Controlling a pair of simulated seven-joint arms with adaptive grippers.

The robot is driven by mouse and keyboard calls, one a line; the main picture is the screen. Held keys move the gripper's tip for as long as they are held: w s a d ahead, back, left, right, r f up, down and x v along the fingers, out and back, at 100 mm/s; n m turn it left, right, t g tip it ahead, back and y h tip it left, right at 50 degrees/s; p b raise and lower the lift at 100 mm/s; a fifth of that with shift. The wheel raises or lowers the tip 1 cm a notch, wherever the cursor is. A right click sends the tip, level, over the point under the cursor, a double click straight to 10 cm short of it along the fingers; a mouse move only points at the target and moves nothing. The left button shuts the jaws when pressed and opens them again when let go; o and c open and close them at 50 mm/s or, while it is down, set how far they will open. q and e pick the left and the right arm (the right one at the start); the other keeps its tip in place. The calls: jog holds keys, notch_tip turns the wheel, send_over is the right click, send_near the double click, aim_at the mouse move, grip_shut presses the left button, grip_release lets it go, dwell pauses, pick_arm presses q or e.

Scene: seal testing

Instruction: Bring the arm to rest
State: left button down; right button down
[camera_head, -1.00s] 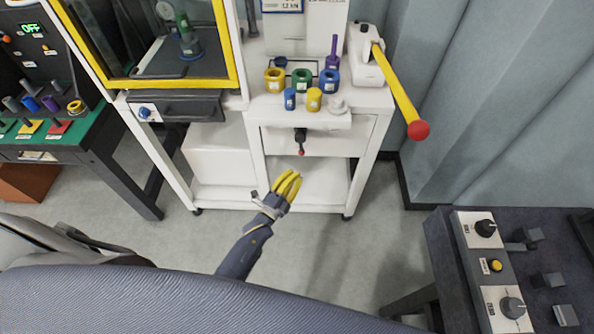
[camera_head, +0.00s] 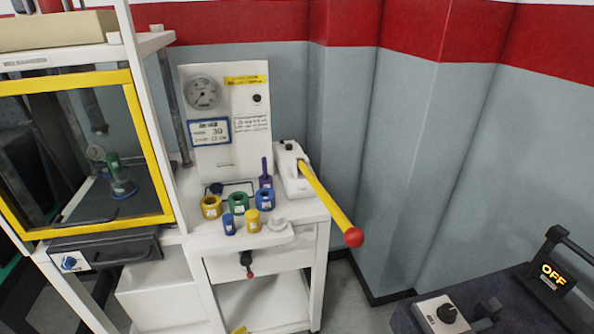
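Only a small yellow tip of my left gripper (camera_head: 238,330) shows, at the bottom edge of the head view in front of the white cart's lower shelf. The rest of that gripper and its arm are out of frame, so its opening and any hold cannot be told. My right gripper is not in view.
The white cart (camera_head: 213,246) carries several coloured rings and cylinders, a gauge panel (camera_head: 205,133) and a long yellow lever (camera_head: 325,202) with a red knob, jutting right. A yellow-framed cabinet (camera_head: 160,150) stands left. A dark table (camera_head: 500,318) with controls and a lit "OFF" display (camera_head: 553,274) is at lower right.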

pick_arm(q)
jog(key=s+a+f+n+g+y, duration=0.25)
jog(key=s+f+n+g, duration=0.4)
jog(key=s+f, duration=1.35)
jog(key=s+a+f+g, duration=0.1)
jog(key=s+f+g, duration=0.1)
jog(key=s, duration=0.8)
jog(key=s+a+f+g, duration=0.1)
jog(key=s+f+g, duration=0.1)
jog(key=s, duration=0.8)
jog(key=s+a+f+n+g, duration=0.1)
jog(key=s+f+g, duration=0.2)
jog(key=s, duration=0.7)
jog(key=shift+a+f, duration=0.4)
jog(key=shift+f, duration=0.4)
